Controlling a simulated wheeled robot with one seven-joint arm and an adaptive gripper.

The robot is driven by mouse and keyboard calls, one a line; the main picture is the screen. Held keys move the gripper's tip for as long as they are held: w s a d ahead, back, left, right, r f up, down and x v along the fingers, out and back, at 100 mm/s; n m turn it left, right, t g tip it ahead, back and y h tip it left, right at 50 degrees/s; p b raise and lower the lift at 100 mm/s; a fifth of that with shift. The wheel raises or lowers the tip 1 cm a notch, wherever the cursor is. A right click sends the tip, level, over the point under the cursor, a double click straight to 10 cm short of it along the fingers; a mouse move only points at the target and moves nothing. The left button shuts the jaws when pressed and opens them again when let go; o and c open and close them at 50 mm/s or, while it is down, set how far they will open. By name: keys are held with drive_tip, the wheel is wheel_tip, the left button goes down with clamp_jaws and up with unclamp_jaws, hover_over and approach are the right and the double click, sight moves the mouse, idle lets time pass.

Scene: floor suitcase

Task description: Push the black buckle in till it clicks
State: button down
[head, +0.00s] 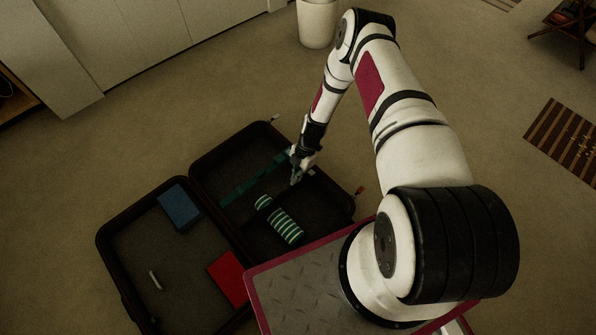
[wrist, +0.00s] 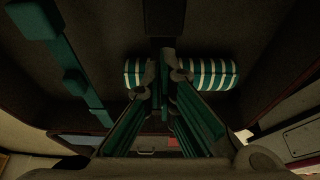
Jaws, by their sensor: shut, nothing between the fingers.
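My gripper (head: 296,178) is over the upper half of the open suitcase (head: 226,238), near its right side. In the wrist view its fingers (wrist: 165,76) are together with nothing between them. A black flat piece (wrist: 165,20) lies straight ahead of the fingertips at the top of the wrist view; it may be the black buckle or its strap, and I cannot tell which. A green-and-white striped roll (head: 286,229) lies below my gripper in the head view. It also shows on both sides of the fingers in the wrist view (wrist: 212,73), its middle covered.
A teal strap (head: 240,190) crosses the suitcase left of my gripper. A blue block (head: 179,207), a red flat item (head: 228,278) and a small pale stick (head: 155,280) lie in the other half. A white bin (head: 317,24) stands behind.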

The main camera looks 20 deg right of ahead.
sight(296, 185)
drive_tip(key=shift+b+x, duration=0.45)
drive_tip(key=shift+x, duration=1.25)
drive_tip(key=shift+w+d+b, duration=0.2)
drive_tip(key=shift+d+b, duration=0.15)
drive_tip(key=shift+d, duration=0.2)
drive_tip(key=shift+w+d+b, duration=0.2)
drive_tip(key=shift+d+b, duration=0.15)
drive_tip(key=shift+d, duration=0.15)
